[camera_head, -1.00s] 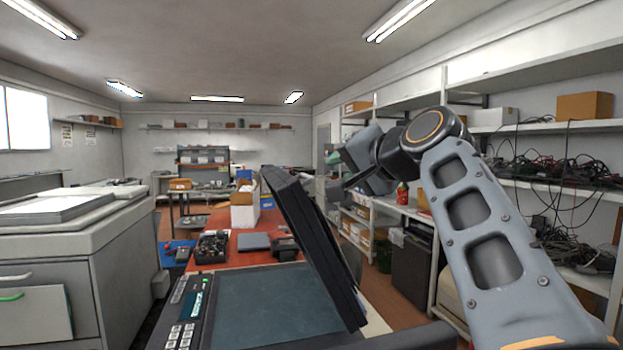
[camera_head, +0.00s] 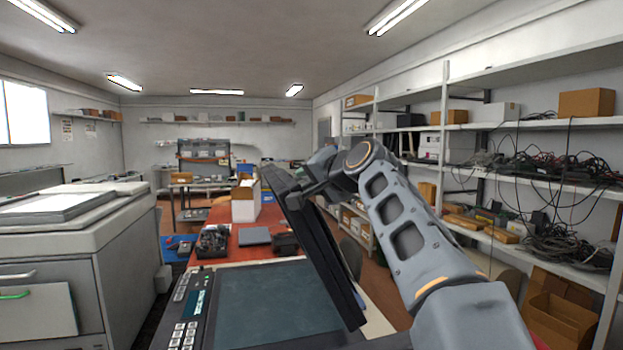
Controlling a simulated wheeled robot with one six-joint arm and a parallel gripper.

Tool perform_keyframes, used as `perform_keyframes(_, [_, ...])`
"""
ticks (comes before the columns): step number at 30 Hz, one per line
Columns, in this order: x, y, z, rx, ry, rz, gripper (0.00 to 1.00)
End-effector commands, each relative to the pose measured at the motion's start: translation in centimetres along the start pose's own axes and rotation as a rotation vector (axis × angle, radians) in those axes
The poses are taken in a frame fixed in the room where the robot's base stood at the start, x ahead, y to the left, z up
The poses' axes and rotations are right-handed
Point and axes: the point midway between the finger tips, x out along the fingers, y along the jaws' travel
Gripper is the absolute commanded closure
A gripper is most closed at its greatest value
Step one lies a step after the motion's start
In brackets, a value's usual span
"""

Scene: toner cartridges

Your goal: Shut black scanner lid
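The black scanner lid (camera_head: 312,250) stands open and tilted, its top leaning left over the scanner. Its lower edge is at the right side of the dark scanner glass (camera_head: 270,305). The glass is bare. The scanner's button panel (camera_head: 187,312) with a small lit display lies along the left. My gripper (camera_head: 302,190) is at the upper right side of the lid, close to its upper part. I cannot tell whether it touches the lid. Its fingertips are small and partly hidden, so I cannot tell whether it is open or shut.
A red-topped table (camera_head: 240,257) beyond the scanner holds a dark device (camera_head: 212,241), a grey flat box (camera_head: 255,236) and a white box (camera_head: 245,205). A large grey copier (camera_head: 110,235) stands at the left. Shelves (camera_head: 540,190) with cables and boxes line the right wall.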

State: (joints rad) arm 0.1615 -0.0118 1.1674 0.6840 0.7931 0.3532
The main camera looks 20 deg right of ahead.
Motion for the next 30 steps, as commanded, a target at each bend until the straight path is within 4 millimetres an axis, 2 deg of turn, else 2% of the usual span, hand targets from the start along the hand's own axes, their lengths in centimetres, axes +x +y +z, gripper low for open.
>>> perform_keyframes(3, [-0.01, 0.01, 0.0, 0.0, 0.0, 0.0, 0.63])
perform_keyframes(15, [-0.02, 0.01, 0.01, 0.0, 0.0, 0.0, 1.0])
perform_keyframes(26, [0.02, 0.01, 0.02, -0.001, -0.001, 0.001, 1.0])
perform_keyframes(30, [0.89, -0.21, 0.14, -0.013, -0.003, 0.008, 1.0])
